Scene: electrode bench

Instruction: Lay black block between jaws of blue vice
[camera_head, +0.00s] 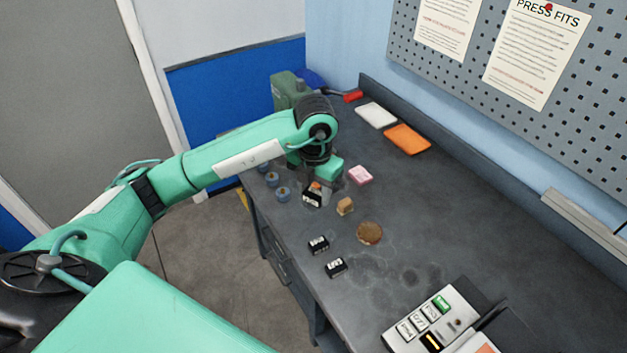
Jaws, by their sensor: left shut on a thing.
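My left arm reaches in from the left, and its gripper (318,185) points down over the bench. The gripper is shut, but the fingers and what they grip are small and partly hidden by the wrist. A black block with a white label (312,200) shows right at the fingertips; I cannot tell whether it is lifted or touches the bench. Two similar black labelled pieces, one (318,245) and another (335,268), lie nearer. A blue shape (311,79) behind the green machine may be the blue vice; its jaws are hidden. My right gripper is not in view.
The green machine (287,90) stands at the far end of the bench (450,215). Several blue round pieces (282,194) line the left edge. A pink block (360,175), a tan block (345,206), a brown disc (369,233) and an orange tray (407,139) lie nearby. The right middle is clear.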

